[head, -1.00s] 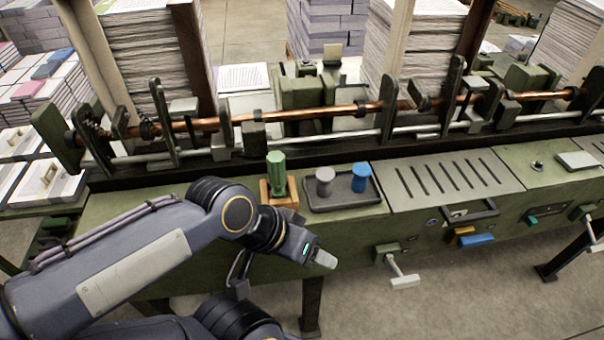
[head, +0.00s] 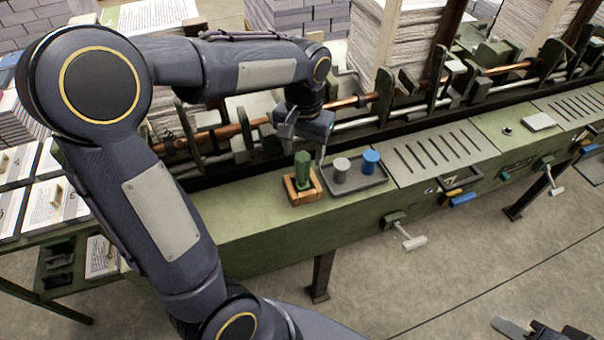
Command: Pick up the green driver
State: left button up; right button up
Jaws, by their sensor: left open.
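The green driver (head: 302,169) stands upright in a small wooden holder (head: 303,194) on the green machine's front ledge. My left gripper (head: 313,142) is open and empty, just above and behind the driver. One pale finger shows beside the driver's right side. The other finger is hard to make out. I see no contact with the driver. A dark part at the bottom right edge looks like my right gripper (head: 540,329); it is cut off, so its jaws are unclear.
Right of the holder a dark tray (head: 360,187) holds a grey cylinder (head: 341,170) and a blue cylinder (head: 371,161). A copper-coloured rod (head: 215,134) and upright brackets run behind the ledge. A slotted plate (head: 440,150) lies further right. The ledge left of the holder is clear.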

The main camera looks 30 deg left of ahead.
aim_at(303, 170)
pick_arm(q)
notch_tip(303, 170, down, 7)
jog(key=shift+s+p, duration=0.15)
jog(key=shift+p, duration=0.4)
jog(key=c, duration=1.1)
jog(key=shift+r, duration=0.1)
jog(key=shift+r, duration=0.55)
jog(key=d+r+b, duration=0.1)
jog(key=d+r, duration=0.3)
jog(key=w+d+r, duration=0.1)
jog(key=d+r, duration=0.3)
jog(key=d, duration=0.1)
jog(key=w+d+r+b, duration=0.1)
jog(key=d+r, duration=0.2)
jog(key=d, duration=0.2)
jog(key=shift+r+b, duration=0.3)
jog(key=shift+r, duration=0.1)
